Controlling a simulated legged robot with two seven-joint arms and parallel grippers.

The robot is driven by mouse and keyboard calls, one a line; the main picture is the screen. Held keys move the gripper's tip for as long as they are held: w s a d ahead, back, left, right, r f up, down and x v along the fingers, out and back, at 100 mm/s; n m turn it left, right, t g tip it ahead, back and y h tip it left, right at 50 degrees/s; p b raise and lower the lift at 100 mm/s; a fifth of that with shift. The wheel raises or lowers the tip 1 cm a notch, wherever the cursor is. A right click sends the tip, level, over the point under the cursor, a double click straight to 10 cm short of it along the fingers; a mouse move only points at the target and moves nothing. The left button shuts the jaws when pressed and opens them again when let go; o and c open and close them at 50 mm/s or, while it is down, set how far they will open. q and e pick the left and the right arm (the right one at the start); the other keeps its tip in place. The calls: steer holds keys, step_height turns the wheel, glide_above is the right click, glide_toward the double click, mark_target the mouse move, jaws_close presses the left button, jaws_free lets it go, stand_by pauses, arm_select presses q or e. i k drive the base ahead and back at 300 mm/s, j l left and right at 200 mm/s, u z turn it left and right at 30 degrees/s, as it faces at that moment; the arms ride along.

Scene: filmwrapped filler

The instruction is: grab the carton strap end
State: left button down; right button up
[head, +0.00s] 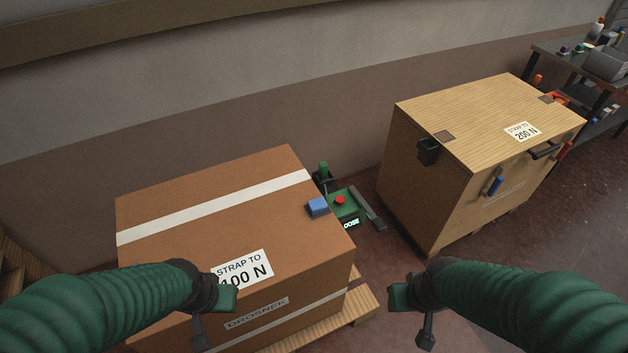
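A brown carton (170,262) stands on a pallet at the left, labelled "STRAP TO 100 N". A white band (215,207) runs across its top, and another crosses its front low down. A blue block (317,206) sits at the carton's right top edge; I cannot tell whether it is the strap end. My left gripper (214,317) is in front of the carton, covering part of the label, with its fingers apart and nothing seen between them. My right gripper (412,317) is right of the carton over the floor, also open and empty.
A green device (343,207) with a red button and a lit display, partly hidden, stands behind the carton. A wooden crate (425,190) labelled "200 N" with a blue handle (494,186) stands at the right. A cluttered bench (575,57) is beyond.

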mark_target(323, 171)
steer(key=l+u, duration=0.2)
steer(key=l, duration=0.2)
steer(key=k+l+u, duration=0.1)
steer(key=l+u, duration=0.15)
steer(key=l, duration=0.15)
steer(key=k+l+u, duration=0.2)
steer(key=l, duration=0.2)
steer(key=l+u, duration=0.25)
steer(key=l, duration=0.15)
steer(key=l+u, duration=0.45)
steer(key=l, duration=0.45)
steer(key=k+l+u, duration=0.1)
steer(key=l+u, duration=0.3)
steer(key=l, duration=0.5)
steer(key=i+l+u, duration=0.45)
steer(key=l, duration=0.25)
steer(key=i+l+u, duration=0.25)
steer(key=l, duration=0.2)
